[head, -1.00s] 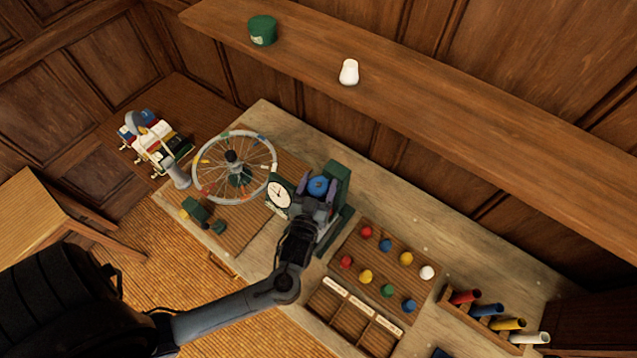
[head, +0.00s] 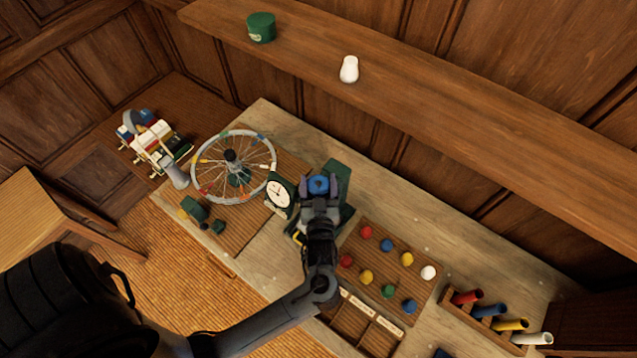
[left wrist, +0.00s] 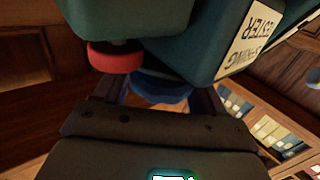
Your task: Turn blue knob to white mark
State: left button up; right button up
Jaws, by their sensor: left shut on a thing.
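The blue knob (head: 318,184) sits on the green tester (head: 337,176) at the middle of the bench. My left gripper (head: 319,194) is shut on the blue knob from the near side. In the left wrist view the blue knob (left wrist: 160,90) shows between the two fingers, under the dark green housing (left wrist: 180,45). A red knob (left wrist: 115,55) is just to its left there, apart from the fingers. A white dial (head: 279,194) with a dark pointer faces up beside the tester. I cannot make out the white mark. My right gripper is not in view.
A spoked wheel (head: 234,168) stands left of the dial. A wooden board with several coloured balls (head: 388,290) lies close on the right. A rack of coloured tubes (head: 488,310) is farther right. A shelf (head: 430,110) runs above the back.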

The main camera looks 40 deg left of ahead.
pick_arm(q)
jog(key=o, duration=1)
jog(key=shift+c, duration=0.2)
jog(key=shift+m+t+h, duration=0.3)
jog(key=shift+h, duration=0.1)
